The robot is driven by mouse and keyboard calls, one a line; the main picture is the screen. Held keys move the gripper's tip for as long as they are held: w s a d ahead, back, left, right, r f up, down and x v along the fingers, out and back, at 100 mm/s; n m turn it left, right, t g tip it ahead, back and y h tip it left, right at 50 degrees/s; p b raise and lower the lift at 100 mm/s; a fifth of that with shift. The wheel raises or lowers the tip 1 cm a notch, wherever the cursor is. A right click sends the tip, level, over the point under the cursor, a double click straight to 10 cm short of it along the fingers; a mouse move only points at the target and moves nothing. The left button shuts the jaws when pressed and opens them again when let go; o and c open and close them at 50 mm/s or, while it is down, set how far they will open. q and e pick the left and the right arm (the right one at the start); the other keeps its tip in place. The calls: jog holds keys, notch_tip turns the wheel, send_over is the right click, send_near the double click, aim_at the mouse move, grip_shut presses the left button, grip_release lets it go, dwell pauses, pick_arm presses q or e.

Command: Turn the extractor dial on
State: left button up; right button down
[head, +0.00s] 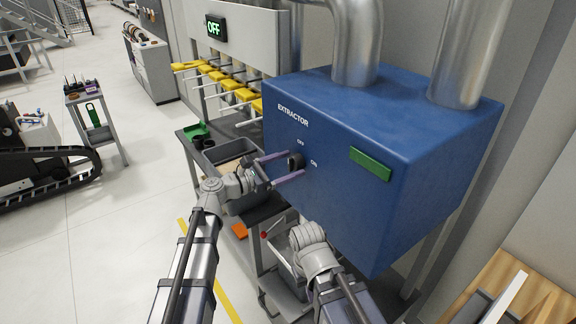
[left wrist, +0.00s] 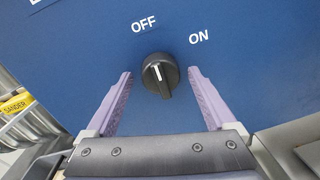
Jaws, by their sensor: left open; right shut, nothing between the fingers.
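The extractor is a big blue box (head: 345,190) with a black dial (head: 296,161) on its face, marked OFF and ON. In the left wrist view the dial (left wrist: 160,75) has a white mark tilted up toward OFF. My left gripper (head: 292,164) is open, with its purple fingers on either side of the dial. In the left wrist view its fingers (left wrist: 163,88) show clear gaps to the dial on both sides. My right gripper (head: 303,240) is low in front of the box; its fingers are hard to make out behind the wrist.
A small cart (head: 93,112) stands further left, with open floor between.

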pick_arm(q)
jog(key=c, duration=1.4)
jog(key=shift+o, duration=0.2)
jog(key=shift+m, duration=0.3)
jog(key=m, duration=0.3)
jog(key=shift+r+m+p, duration=0.1)
jog(key=shift+m+p, duration=0.2)
jog(key=shift+p, duration=0.1)
jog(key=shift+s+m+t+y+p, duration=0.15)
jog(key=shift+m+y+p, duration=0.15)
jog(key=shift+m, duration=2.9)
jog(key=shift+m+t+y+p, duration=0.2)
jog(key=shift+m+y, duration=0.1)
jog(key=shift+m, duration=2.9)
